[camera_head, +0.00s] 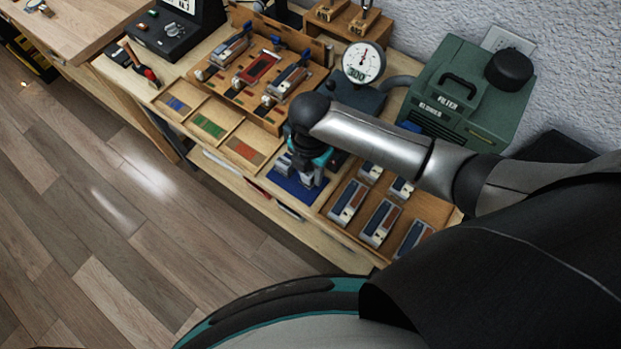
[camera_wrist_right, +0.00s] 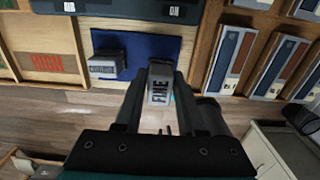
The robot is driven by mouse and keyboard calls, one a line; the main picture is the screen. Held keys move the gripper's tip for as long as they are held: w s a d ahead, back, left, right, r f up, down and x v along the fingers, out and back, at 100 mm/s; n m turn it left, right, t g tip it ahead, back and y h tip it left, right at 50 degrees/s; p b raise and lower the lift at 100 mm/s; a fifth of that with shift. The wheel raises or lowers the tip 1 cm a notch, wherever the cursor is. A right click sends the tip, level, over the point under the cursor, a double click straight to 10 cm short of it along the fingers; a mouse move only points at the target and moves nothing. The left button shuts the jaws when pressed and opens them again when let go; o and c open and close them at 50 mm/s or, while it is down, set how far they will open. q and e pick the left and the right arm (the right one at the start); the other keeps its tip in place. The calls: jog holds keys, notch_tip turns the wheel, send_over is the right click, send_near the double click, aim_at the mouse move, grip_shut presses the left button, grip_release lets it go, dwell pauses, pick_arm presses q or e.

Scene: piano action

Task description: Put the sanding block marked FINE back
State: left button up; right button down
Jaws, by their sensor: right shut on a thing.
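The sanding block marked FINE (camera_wrist_right: 160,84) is a small grey block, seen in the right wrist view with its dark lettering facing the camera. My right gripper (camera_wrist_right: 161,76) is shut on it, one finger on each side. A blue mat (camera_wrist_right: 158,48) lies just beyond the held block. A second grey block (camera_wrist_right: 108,65) stands on the left of the mat; I cannot read its label surely. In the head view, my right gripper (camera_head: 307,172) is over the blue mat (camera_head: 289,191), and the held block cannot be made out. My left gripper is not in view.
A wooden tray of blue-and-grey pieces (camera_head: 346,203) is right of the mat. Compartments with coloured strips (camera_head: 209,124) lie to the left, one marked HIGH (camera_wrist_right: 46,62). A dial gauge (camera_head: 363,63) and green filter box (camera_head: 462,100) stand behind. The bench's front edge is close.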

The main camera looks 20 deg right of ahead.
aim_at(311, 181)
jog(key=shift+f+b, duration=0.4)
jog(key=shift+f, duration=1.55)
jog(key=shift+f, duration=0.1)
jog(key=c, duration=0.5)
grip_release()
notch_tip(311, 181, up, 12)
jog(key=shift+r+p, duration=0.15)
jog(key=shift+p, duration=1)
